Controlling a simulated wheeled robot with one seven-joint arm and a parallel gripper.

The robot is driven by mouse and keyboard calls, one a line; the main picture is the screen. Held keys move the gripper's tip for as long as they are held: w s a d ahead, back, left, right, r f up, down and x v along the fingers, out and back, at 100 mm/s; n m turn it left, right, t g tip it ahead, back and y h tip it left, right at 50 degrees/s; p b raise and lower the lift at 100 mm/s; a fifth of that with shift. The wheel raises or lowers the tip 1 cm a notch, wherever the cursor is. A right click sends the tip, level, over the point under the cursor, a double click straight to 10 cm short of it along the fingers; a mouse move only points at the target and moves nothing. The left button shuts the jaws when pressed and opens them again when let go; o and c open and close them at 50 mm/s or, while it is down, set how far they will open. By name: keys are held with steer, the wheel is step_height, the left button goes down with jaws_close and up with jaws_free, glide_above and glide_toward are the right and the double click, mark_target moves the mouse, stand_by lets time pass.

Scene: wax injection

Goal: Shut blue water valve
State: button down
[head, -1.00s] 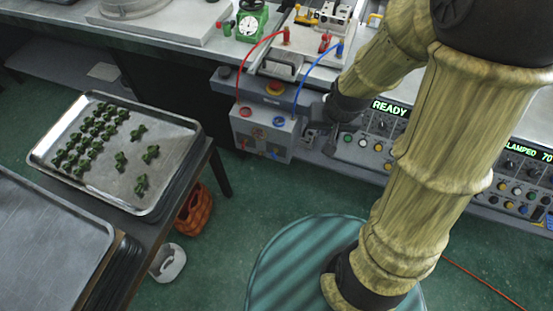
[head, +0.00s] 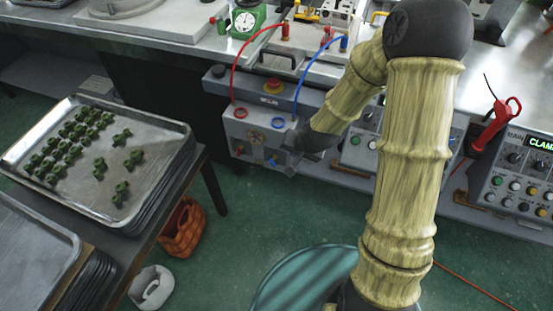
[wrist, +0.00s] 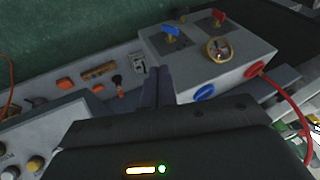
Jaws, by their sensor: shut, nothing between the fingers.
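The blue water valve has a small blue handle (wrist: 171,32) on the face of a light grey box (wrist: 187,63) in the wrist view. In the head view the blue handle (head: 273,161) is small, low on the box's front. A red handle (wrist: 217,17) and a round brass-rimmed gauge (wrist: 217,49) share that face. My gripper (wrist: 158,72) is shut and empty. Its fingers point toward the box's edge beside the blue handle and look apart from the handle. In the head view my gripper (head: 297,152) is at the box's right side, its tips partly hidden.
A blue hose fitting (wrist: 204,93) and a red one (wrist: 255,69) sit on the box's adjoining face, with hoses rising from them. A control panel (head: 365,145) stands right of the box. A tray of green pieces (head: 140,205) is at left.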

steer(key=shift+f, duration=0.1)
steer(key=b, duration=0.2)
glide_toward(274, 159)
step_height(274, 159, down, 3)
steer(key=d, duration=0.2)
steer(key=a, duration=0.1)
steer(key=w+a+f, duration=0.1)
steer(key=a+f, duration=0.1)
steer(key=shift+w+a, duration=0.3)
steer(key=shift+w, duration=0.1)
steer(key=shift+d+r+p, duration=0.1)
steer(key=shift+p, duration=0.2)
steer(key=shift+w, duration=0.2)
